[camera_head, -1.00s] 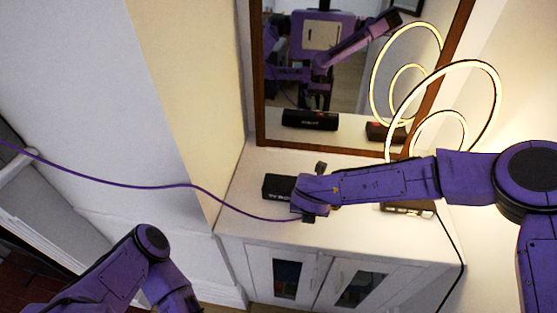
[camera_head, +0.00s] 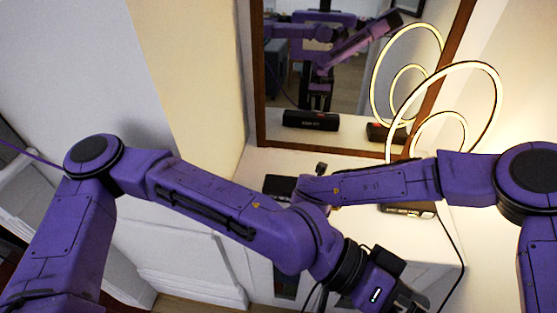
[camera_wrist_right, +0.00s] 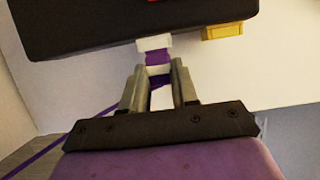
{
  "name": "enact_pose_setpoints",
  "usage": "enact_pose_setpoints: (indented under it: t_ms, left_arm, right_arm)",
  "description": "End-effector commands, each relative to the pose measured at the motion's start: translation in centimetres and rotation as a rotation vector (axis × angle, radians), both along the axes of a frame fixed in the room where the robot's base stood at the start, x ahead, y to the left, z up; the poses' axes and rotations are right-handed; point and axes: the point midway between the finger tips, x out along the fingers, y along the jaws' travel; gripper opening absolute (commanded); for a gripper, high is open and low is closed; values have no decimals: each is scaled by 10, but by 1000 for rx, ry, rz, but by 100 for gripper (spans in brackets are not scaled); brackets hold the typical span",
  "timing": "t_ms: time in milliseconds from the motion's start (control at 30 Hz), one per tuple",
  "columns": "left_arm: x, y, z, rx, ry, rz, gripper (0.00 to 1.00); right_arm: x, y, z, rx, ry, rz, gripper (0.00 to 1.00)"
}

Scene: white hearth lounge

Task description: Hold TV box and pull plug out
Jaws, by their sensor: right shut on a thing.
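The black TV box (camera_head: 278,185) sits on the white cabinet, partly hidden by my right arm. In the right wrist view its dark underside or side (camera_wrist_right: 130,25) fills the top. A white and purple plug (camera_wrist_right: 157,57) lies between the fingers of my right gripper (camera_wrist_right: 158,78), which is shut on it, close to the box edge. I cannot tell how deep the plug sits. A purple cable (camera_wrist_right: 45,155) runs off to the lower left. My left gripper (camera_head: 402,299) is in front of the cabinet at the bottom, cut by the frame edge, its fingers unclear.
A mirror (camera_head: 350,70) stands behind the cabinet and reflects the box and me. A glowing ring lamp (camera_head: 495,95) stands at the right. Another dark box (camera_head: 408,210) lies under my right arm. My left arm crosses before the cabinet (camera_head: 390,245) and hides much of it.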

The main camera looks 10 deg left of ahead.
Motion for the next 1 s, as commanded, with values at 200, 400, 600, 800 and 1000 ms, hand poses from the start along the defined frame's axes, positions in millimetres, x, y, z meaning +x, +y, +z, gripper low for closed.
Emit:
enact_pose_setpoints:
  t_ms: [200,400,600,800,1000]
  left_arm:
    - [42,14,52,116,-751,-3,100]
    - [62,10,82,41,-1134,-141,100]
    - [81,4,126,-77,-1531,-255,100]
    - [97,2,172,-162,-1887,-310,100]
    - [114,2,213,-189,-2142,-300,100]
  right_arm:
    - [0,0,0,0,0,0,0]
    - [0,0,0,0,-1,0,0]
    - [0,0,0,0,-1,0,0]
    - [0,0,0,0,-1,-1,0]
    - [0,0,0,0,-1,-1,0]
